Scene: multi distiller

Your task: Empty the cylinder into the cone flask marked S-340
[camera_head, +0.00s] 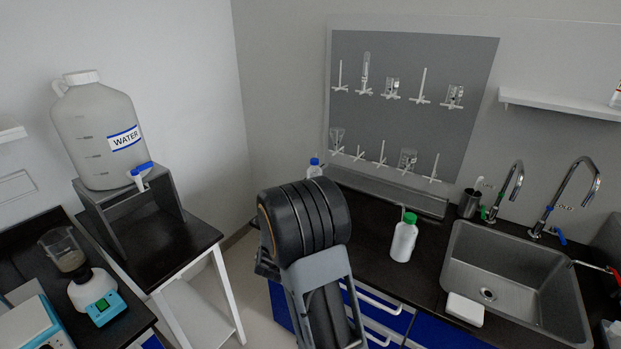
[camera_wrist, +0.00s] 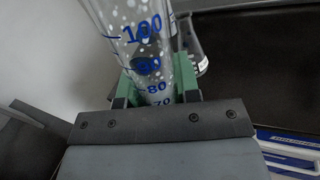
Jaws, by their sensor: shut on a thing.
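A clear graduated cylinder (camera_wrist: 147,45) with blue marks from 70 to 100 stands between the green fingers of my gripper (camera_wrist: 157,88) in the wrist view. The fingers are shut on it. Its wall shows droplets or bubbles, and its lower part is hidden behind the gripper body. In the head view my arm hides the gripper and the cylinder. No flask marked S-340 can be made out.
The dark bench (camera_head: 375,240) holds a white green-capped bottle (camera_head: 404,240), a blue-capped bottle (camera_head: 315,169) and a sink (camera_head: 515,285). A drying rack (camera_head: 410,100) hangs above.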

